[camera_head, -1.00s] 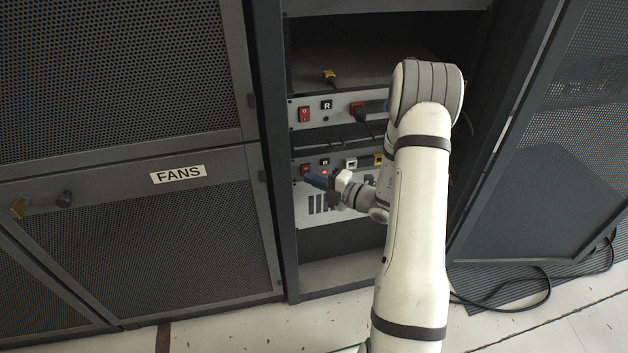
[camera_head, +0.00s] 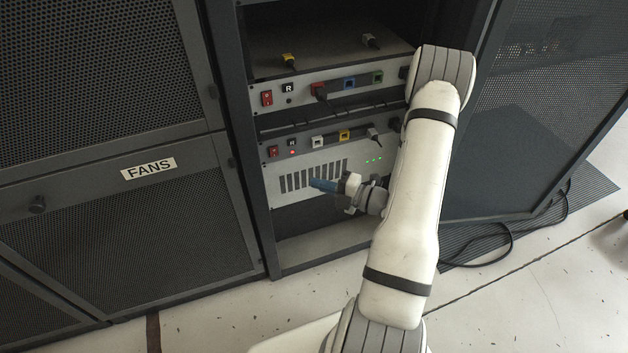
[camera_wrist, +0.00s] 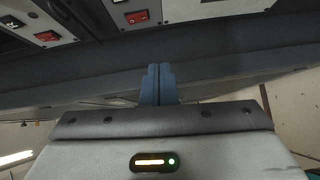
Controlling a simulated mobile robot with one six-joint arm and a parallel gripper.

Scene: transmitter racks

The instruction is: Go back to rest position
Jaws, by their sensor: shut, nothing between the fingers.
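My gripper (camera_head: 322,185) is in front of the lower panel of the open rack, level with its vent slots. Its blue fingers point left and are closed together with nothing between them. The wrist view also shows the shut blue fingers (camera_wrist: 158,84), pointing toward a dark rack edge. My white arm stands in front of the right side of the rack and hides part of it. Whether the fingertips touch the panel cannot be told for certain, but they look apart from it.
The upper panel (camera_head: 305,93) has a red switch (camera_head: 267,98) and coloured sockets. The lower panel (camera_head: 300,165) has a red switch (camera_head: 272,151), a red light and green lights. A perforated door (camera_head: 530,150) stands open at right. A black cable (camera_head: 490,250) lies on the floor.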

